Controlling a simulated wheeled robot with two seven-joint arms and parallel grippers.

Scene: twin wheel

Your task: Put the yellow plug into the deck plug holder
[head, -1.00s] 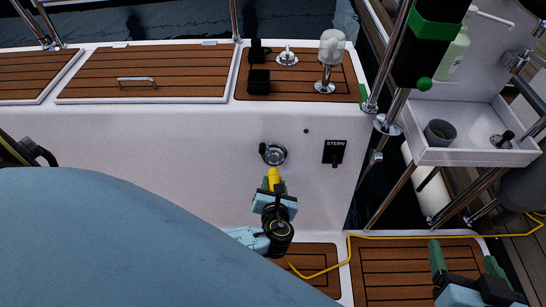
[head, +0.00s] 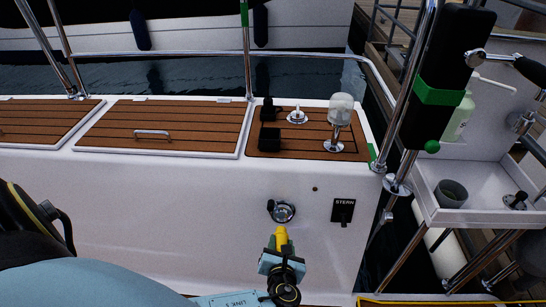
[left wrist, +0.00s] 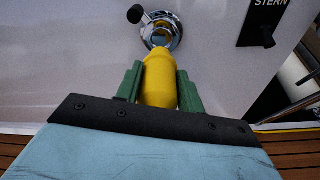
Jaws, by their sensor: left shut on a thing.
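The yellow plug (head: 281,239) is held in my left gripper (head: 281,252), which is shut on it in front of the white wall. In the left wrist view the plug (left wrist: 160,82) sits between the green fingers, nose pointing at a round chrome socket (left wrist: 161,35) with an open lid. The plug's nose overlaps the socket's lower edge there; I cannot tell if they touch. In the head view the socket (head: 284,212) is just above the plug. Black holder-like blocks (head: 270,139) stand on the teak deck top; I cannot tell which fitting is the deck plug holder. My right gripper is not in view.
A STERN switch panel (head: 343,210) is right of the socket. A clear-domed lamp (head: 338,118) stands on the deck top. Chrome rails (head: 397,185) and a white tray (head: 468,215) with a grey cup (head: 451,193) are at right. A yellow cable (head: 430,302) runs along the bottom edge.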

